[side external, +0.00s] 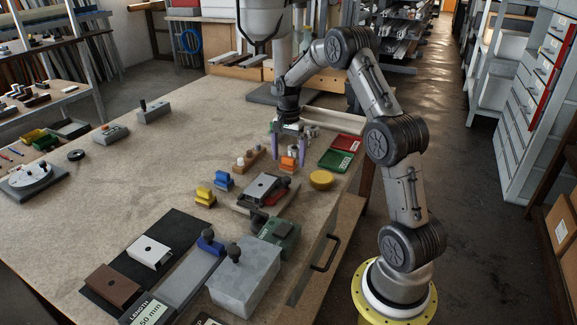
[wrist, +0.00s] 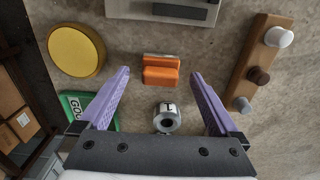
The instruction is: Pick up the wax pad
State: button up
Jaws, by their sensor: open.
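The wax pad appears to be the round yellow disc (side external: 321,180) lying flat on the bench near its right edge. In the wrist view the yellow disc (wrist: 76,51) is at the upper left, outside my left finger. My gripper (side external: 289,158) is open and points down above the bench, to the left of the disc. In the wrist view the gap of my gripper (wrist: 160,73) is empty of any held thing. An orange block (wrist: 161,71) stands on the bench beneath that gap, between the fingertips in the picture.
A small metal cylinder (wrist: 167,118) is near the orange block. A wooden holder with knobs (wrist: 262,62) stands on the right. Green (side external: 335,160) and red (side external: 347,142) trays lie behind the disc. A metal fixture (side external: 262,188) stands left of it.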

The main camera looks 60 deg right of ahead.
jog(key=shift+f, duration=1.05)
jog(key=c, duration=1.5)
jog(key=shift+o, duration=0.2)
jog(key=shift+r, duration=0.15)
jog(key=shift+r, duration=0.6)
jog(key=s+a+r, duration=0.8)
jog(key=s+r, duration=0.3)
jog(key=shift+a+r, duration=0.25)
jog(key=shift+r, duration=0.05)
